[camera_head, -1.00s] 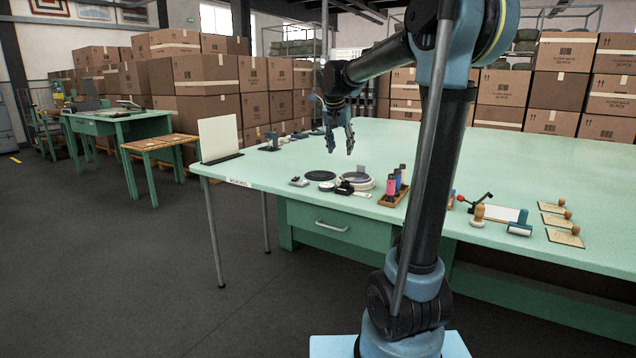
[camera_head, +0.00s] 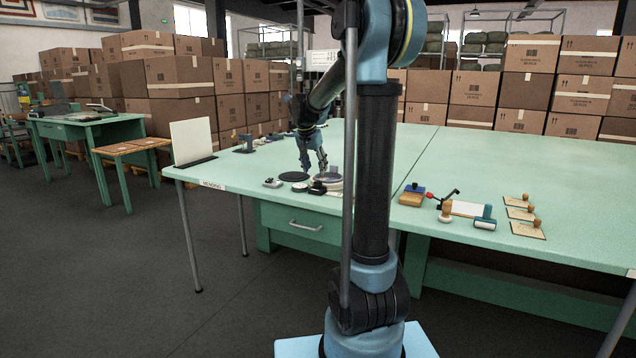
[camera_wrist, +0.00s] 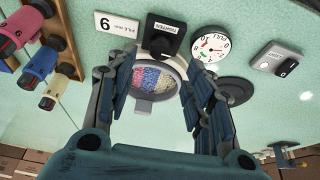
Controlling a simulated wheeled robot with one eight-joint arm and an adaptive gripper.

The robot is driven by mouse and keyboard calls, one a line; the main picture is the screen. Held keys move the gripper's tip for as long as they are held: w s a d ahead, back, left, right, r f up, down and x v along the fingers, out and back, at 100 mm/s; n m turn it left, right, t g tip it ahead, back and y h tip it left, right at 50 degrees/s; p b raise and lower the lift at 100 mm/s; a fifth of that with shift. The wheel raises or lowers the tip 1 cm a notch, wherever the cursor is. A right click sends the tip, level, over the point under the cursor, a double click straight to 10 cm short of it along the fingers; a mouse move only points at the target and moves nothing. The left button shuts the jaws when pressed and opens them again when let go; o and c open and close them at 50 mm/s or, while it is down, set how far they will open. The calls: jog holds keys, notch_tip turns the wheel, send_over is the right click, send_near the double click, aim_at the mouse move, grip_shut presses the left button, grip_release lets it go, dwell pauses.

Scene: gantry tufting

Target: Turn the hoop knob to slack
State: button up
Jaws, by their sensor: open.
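In the head view my gripper (camera_head: 313,168) hangs low over this group, apart from the knob as far as I can tell.
A white dial (camera_wrist: 210,46), a rocker switch box (camera_wrist: 276,57), a black disc (camera_wrist: 236,91) and a pile card (camera_wrist: 118,26) lie close around the knob. A wooden rack of coloured spools (camera_wrist: 62,40) stands at the left of the wrist view.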

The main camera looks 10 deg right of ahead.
aim_at(318, 181)
jog(key=x, duration=0.7)
jog(key=c, duration=1.1)
